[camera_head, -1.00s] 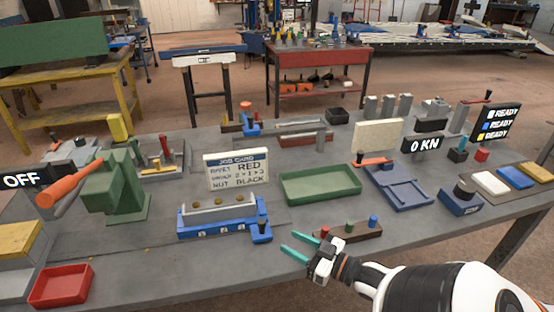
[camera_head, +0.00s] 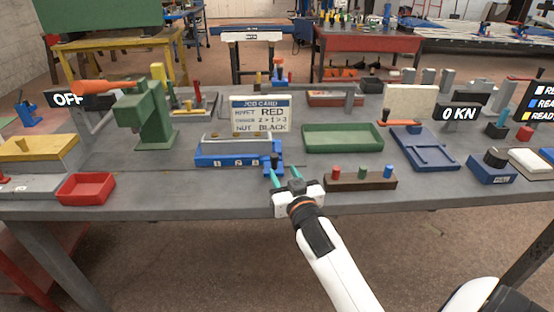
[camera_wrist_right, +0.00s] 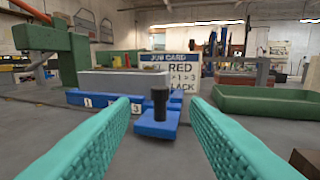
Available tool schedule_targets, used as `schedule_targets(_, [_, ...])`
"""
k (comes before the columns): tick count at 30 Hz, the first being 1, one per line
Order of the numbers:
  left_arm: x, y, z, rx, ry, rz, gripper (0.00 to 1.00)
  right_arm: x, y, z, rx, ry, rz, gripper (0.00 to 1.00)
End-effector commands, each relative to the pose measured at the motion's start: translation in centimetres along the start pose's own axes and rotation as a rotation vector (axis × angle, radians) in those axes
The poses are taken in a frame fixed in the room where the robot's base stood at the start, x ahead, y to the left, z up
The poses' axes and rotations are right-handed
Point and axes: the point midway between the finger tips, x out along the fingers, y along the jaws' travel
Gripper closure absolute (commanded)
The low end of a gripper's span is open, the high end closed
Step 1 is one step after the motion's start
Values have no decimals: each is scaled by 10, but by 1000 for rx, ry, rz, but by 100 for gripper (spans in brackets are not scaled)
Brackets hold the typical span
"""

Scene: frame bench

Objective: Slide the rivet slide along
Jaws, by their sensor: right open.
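The rivet slide is a blue block with an upright black knob (camera_head: 275,160), at the right end of a blue rail (camera_head: 226,160) marked with numbers. In the right wrist view the knob (camera_wrist_right: 160,103) stands ahead, centred between the fingers, on its blue base (camera_wrist_right: 157,125). My right gripper (camera_head: 285,175) is open and empty, its teal fingers pointing at the slide from the bench's front edge. In the wrist view a gap seems to remain between the fingertips (camera_wrist_right: 162,108) and the knob. My left gripper is not in view.
A job card (camera_head: 260,115) stands behind the rail. A green tray (camera_head: 342,138) lies to the right, and a brown block with coloured pegs (camera_head: 361,181) is close right of my gripper. A green press (camera_head: 150,120) and a red tray (camera_head: 86,188) are at left.

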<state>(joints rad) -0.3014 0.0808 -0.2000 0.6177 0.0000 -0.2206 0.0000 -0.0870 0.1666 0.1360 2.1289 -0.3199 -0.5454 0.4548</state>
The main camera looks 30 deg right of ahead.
Motion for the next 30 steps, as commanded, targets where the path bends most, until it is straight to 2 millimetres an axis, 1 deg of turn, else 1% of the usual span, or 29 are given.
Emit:
schedule_targets(1, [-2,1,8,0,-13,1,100,12,0,1,-1,-1,1,58])
schedule_targets(4, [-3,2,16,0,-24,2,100,33,0,2,-1,-2,0,58])
schedule_targets(9, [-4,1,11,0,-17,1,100,64,0,1,-2,-1,1,58])
schedule_targets(12, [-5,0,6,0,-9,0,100,76,0,0,0,0,2,58])
schedule_targets(15, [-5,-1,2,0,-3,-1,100,84,0,0,0,-1,2,58])
schedule_targets(18, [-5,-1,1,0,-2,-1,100,88,0,0,0,0,2,58])
schedule_targets(26, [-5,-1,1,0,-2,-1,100,88,0,-1,0,0,2,58])
schedule_targets(30, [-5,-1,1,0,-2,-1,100,88,0,-1,0,0,2,81])
